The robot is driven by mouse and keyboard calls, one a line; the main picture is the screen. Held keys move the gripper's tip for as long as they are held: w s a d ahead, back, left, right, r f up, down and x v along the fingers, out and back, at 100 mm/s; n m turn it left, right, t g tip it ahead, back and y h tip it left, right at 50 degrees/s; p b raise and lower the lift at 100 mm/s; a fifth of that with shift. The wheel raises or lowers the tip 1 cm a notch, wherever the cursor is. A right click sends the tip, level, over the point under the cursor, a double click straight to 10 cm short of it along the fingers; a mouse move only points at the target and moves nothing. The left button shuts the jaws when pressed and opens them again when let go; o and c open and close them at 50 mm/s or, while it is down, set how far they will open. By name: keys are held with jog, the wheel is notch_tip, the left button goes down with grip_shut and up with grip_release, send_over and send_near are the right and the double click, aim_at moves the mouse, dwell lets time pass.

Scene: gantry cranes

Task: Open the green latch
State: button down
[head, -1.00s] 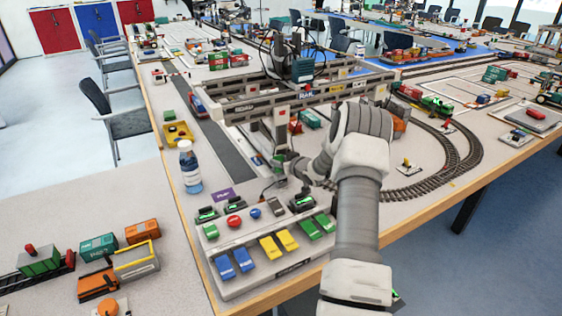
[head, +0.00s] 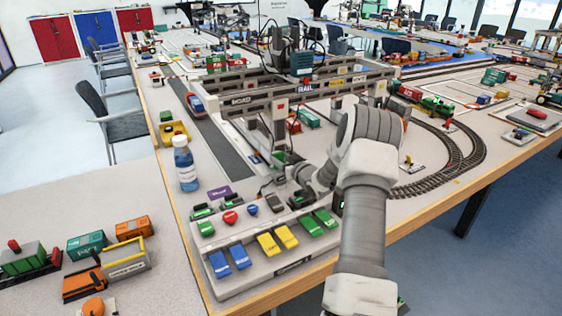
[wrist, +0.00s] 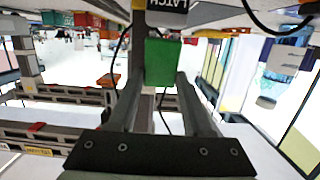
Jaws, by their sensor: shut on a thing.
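The green latch (wrist: 163,62) is a small green block under a black plate marked LATCH in the wrist view. My gripper (wrist: 161,78) has its two long grey fingers on either side of the block, shut on it. In the head view, my arm reaches in from the lower right and bends down toward the near leg of the gantry crane (head: 241,99). My gripper is small and partly hidden there, and I cannot make out its hold on the latch in that view.
A control panel (head: 258,262) with blue, yellow and green rockers stands in front of the crane. A water bottle (head: 186,170) stands to its left. Curved train track (head: 458,165) lies to the right. A cable (wrist: 165,112) hangs between my fingers.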

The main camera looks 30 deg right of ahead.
jog(key=shift+c, duration=1.6)
grip_release()
jog(key=s+d+r+p, duration=0.2)
jog(key=s+d+r, duration=0.4)
jog(key=s+r, duration=0.4)
jog(key=shift+d+r+p, duration=0.15)
jog(key=shift+r+p, duration=0.25)
jog(key=shift+r, duration=0.1)
jog(key=shift+w, duration=0.1)
